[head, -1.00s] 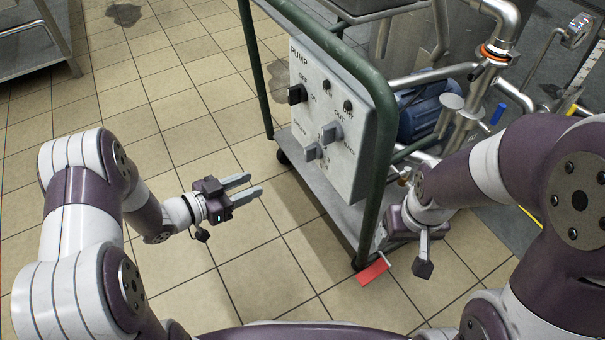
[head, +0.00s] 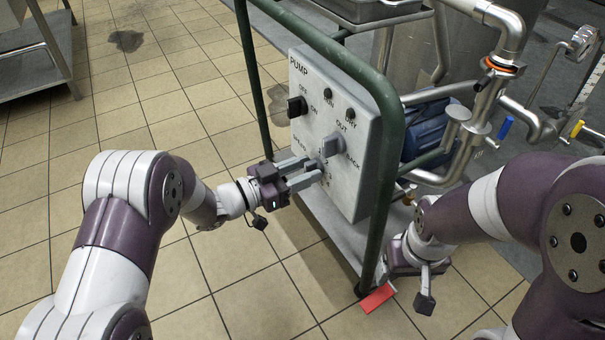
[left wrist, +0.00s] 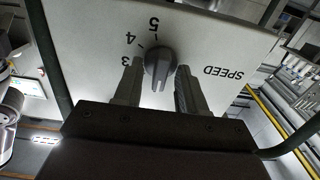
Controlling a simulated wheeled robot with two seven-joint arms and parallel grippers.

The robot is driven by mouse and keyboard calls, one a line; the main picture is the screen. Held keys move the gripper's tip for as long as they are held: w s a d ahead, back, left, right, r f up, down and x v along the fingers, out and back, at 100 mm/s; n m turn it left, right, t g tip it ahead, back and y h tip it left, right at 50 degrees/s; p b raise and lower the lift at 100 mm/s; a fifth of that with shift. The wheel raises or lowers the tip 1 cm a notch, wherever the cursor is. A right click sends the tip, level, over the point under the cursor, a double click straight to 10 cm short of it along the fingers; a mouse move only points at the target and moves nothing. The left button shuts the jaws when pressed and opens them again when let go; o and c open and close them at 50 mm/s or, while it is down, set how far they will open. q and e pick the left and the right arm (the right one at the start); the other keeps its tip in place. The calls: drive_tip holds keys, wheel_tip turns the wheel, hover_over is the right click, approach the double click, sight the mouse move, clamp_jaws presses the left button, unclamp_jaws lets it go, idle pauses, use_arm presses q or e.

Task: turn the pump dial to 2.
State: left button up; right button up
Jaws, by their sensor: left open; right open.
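The pump panel (head: 352,112) is a light grey box with several knobs. Its speed dial (left wrist: 158,62) is a grey knob; in the left wrist view the numbers 3, 4 and 5 and the word SPEED show around it. The dial's exact setting is hard to tell. My left gripper (head: 305,173) is open at the panel, with one finger on each side of the dial in the left wrist view (left wrist: 157,88). Contact cannot be made out. My right gripper (head: 412,262) is low beside the cart's right post, its fingers hidden, away from the dial.
A black switch (head: 297,106) and a grey OUT knob (head: 333,144) sit on the panel above the dial. The green cart frame (head: 388,150) stands close around the panel. Pipes and a blue motor (head: 424,130) lie behind. Open tiled floor lies left.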

use_arm(q)
drive_tip(key=shift+c, duration=0.3)
clamp_jaws()
drive_tip(key=m, duration=0.3)
drive_tip(key=shift+s+m, duration=0.1)
drive_tip(key=shift+m, duration=0.3)
drive_tip(key=shift+f+m, duration=0.1)
drive_tip(key=shift+m, duration=1.8)
drive_tip(key=shift+o, duration=0.3)
unclamp_jaws()
